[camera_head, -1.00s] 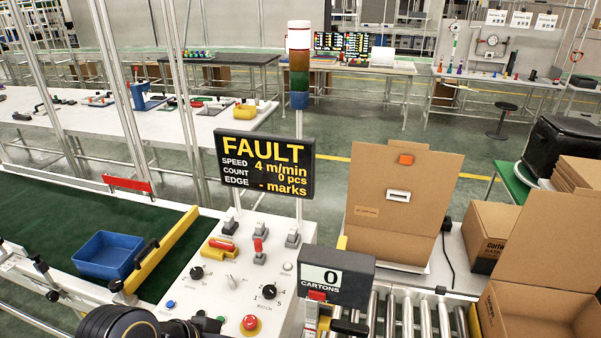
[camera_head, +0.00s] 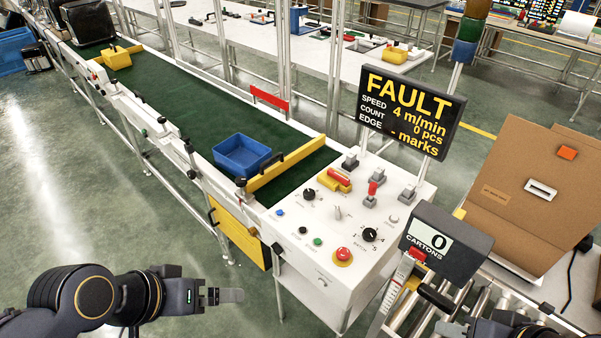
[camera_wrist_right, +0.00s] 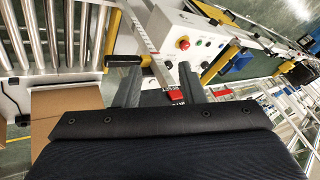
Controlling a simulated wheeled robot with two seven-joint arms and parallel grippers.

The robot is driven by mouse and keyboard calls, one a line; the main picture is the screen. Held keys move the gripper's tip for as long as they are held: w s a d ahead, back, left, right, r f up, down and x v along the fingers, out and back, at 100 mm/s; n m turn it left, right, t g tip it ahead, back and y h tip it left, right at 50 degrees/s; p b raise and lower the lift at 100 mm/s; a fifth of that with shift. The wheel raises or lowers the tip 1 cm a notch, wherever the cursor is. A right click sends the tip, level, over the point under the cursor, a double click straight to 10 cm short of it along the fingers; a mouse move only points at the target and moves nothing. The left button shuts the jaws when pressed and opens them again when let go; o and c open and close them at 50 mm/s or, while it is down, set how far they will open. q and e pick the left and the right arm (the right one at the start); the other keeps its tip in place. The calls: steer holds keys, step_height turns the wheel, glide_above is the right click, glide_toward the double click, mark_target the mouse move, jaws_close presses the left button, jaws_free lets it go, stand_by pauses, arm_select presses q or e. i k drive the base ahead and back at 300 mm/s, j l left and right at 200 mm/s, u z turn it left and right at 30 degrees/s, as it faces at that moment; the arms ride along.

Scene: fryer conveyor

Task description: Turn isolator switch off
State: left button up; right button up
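The control panel (camera_head: 318,235) stands at the end of the green conveyor. A red handle on a yellow base (camera_head: 335,180), which looks like the isolator switch, sits at its far edge. My left gripper (camera_head: 236,296) is in front of and left of the panel, touching nothing; its fingers overlap side-on, so their opening is unclear. My right gripper (camera_head: 455,329) only just enters at the bottom right, near the rollers. In the right wrist view its two fingers (camera_wrist_right: 157,75) stand apart with nothing between them, and the panel's emergency stop (camera_wrist_right: 183,43) lies beyond.
A FAULT display (camera_head: 409,113) stands behind the panel. A cartons counter (camera_head: 446,240) and rollers (camera_head: 470,303) are to its right, with a cardboard carton (camera_head: 515,205) behind. A blue tray (camera_head: 242,156) lies on the belt against a yellow bar (camera_head: 290,166). Floor left of the panel is clear.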

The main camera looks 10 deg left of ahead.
mark_target(337, 175)
steer(key=i+j+u, duration=0.25)
steer(key=i+j, duration=0.15)
steer(key=i+j+u, duration=0.25)
steer(key=i+j, duration=0.1)
steer(key=i, duration=0.1)
